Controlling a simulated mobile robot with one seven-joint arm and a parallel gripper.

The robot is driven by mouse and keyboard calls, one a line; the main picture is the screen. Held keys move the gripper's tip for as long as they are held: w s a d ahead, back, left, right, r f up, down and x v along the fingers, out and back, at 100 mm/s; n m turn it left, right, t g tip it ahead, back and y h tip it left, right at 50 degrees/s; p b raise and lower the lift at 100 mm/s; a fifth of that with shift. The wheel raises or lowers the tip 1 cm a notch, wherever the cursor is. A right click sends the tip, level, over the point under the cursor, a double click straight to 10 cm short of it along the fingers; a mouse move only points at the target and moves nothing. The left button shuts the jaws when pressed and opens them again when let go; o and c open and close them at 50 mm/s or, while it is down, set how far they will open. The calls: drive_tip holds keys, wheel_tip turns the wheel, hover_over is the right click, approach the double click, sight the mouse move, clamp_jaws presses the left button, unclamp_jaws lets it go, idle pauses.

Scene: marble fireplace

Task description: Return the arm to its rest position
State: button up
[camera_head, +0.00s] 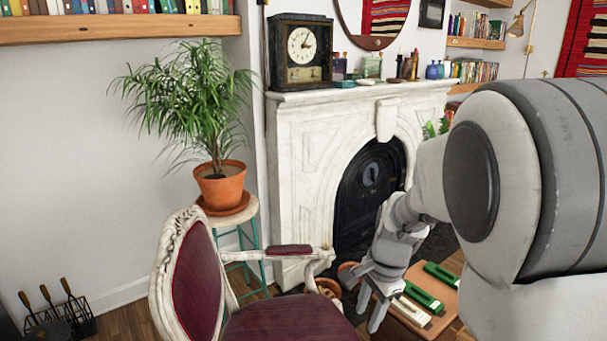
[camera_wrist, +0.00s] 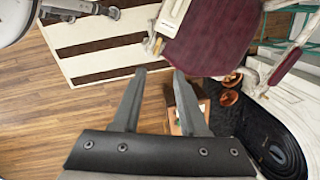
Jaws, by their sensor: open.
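My gripper (camera_head: 370,308) hangs at the end of my grey and white arm, in the lower right part of the head view. Its fingers point down, in front of the fireplace and beside the red chair. In the wrist view my gripper (camera_wrist: 160,76) shows two dark fingers spread apart with nothing between them. A small wooden table (camera_head: 407,323) with green and cream items on it is near the gripper in the head view. I cannot tell the exact gap between them. My arm hides part of the area to the right of the fireplace.
A chair with red upholstery (camera_head: 285,325) stands left of my gripper, and its seat shows in the wrist view (camera_wrist: 212,35). The white marble fireplace (camera_head: 310,155) is behind. A potted plant (camera_head: 220,187) stands on a stool. A striped rug (camera_wrist: 105,45) and bare wood floor (camera_wrist: 65,115) show below.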

drive_tip(key=s+d+r+n+t+h+p, duration=0.1)
drive_tip(key=s+r+n+t+p, duration=0.3)
drive_tip(key=s+r+n, duration=0.9)
drive_tip(key=s+r, duration=0.4)
drive_tip(key=r, duration=0.1)
drive_tip(key=shift+s+r+n+t, duration=0.3)
drive_tip(key=shift+r, duration=0.1)
